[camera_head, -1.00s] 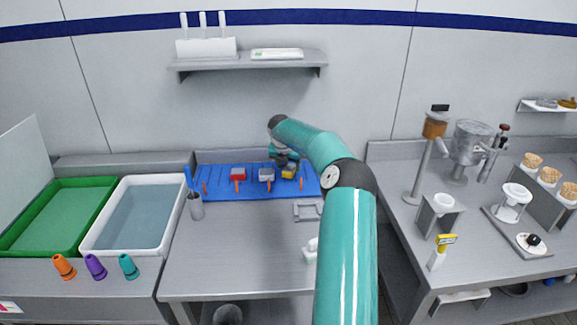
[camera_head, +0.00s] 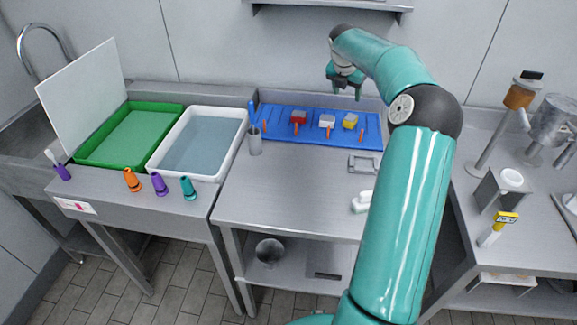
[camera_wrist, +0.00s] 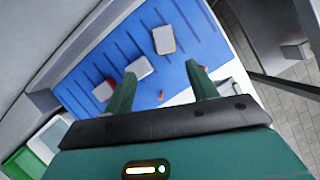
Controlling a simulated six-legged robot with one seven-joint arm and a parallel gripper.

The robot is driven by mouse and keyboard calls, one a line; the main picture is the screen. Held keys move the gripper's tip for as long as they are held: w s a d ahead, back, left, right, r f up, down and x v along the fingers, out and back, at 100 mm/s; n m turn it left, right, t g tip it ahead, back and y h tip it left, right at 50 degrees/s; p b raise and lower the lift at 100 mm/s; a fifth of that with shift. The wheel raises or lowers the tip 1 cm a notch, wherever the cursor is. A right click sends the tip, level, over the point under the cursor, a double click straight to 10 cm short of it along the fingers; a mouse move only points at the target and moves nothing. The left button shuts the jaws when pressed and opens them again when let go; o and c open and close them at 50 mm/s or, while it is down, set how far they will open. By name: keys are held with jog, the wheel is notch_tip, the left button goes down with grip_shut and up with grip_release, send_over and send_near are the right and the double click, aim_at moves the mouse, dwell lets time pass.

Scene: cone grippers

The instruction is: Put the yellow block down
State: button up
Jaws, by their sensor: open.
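The yellow block (camera_head: 350,120) rests on the blue mat (camera_head: 373,132) toward its right side, with an orange peg in front of it. In the wrist view the block (camera_wrist: 164,40) shows a pale top with a yellowish edge, beyond my fingertips. My gripper (camera_head: 346,92) is open and empty, raised above the back of the mat and apart from the block. In the wrist view the two green fingers of my gripper (camera_wrist: 161,72) are spread wide with nothing between them.
A grey-white block (camera_head: 327,121) and a red block (camera_head: 298,117) sit left of the yellow one. A grey cup (camera_head: 255,142) stands left of the mat. A white tub (camera_head: 158,166) and green tray (camera_head: 90,161) are further left.

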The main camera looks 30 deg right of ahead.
jog(key=s+a+r+m, duration=0.2)
jog(key=a+r+m, duration=0.1)
jog(key=a, duration=0.7)
jog(key=s+a+r+m+t, duration=0.1)
jog(key=s+a+r+m, duration=0.15)
jog(key=a, duration=0.75)
jog(key=s+a+r+m, duration=0.2)
jog(key=a+r+m, duration=0.15)
jog(key=a, duration=0.65)
jog(key=s+a+f+m+t+y, duration=0.1)
jog(key=s+a+f+m+y, duration=0.1)
jog(key=s+a+m, duration=0.5)
jog(key=s+a+f+m+t+y, duration=0.1)
jog(key=s+a+m, duration=0.6)
jog(key=s, duration=1)
jog(key=shift+s+a+f+t+y, duration=0.3)
jog(key=shift+s+a+f+y, duration=0.15)
jog(key=shift+a, duration=0.25)
jog(key=shift+r, duration=0.1)
jog(key=c, duration=0.5)
jog(key=shift+o, duration=0.2)
jog(key=shift+s, duration=0.15)
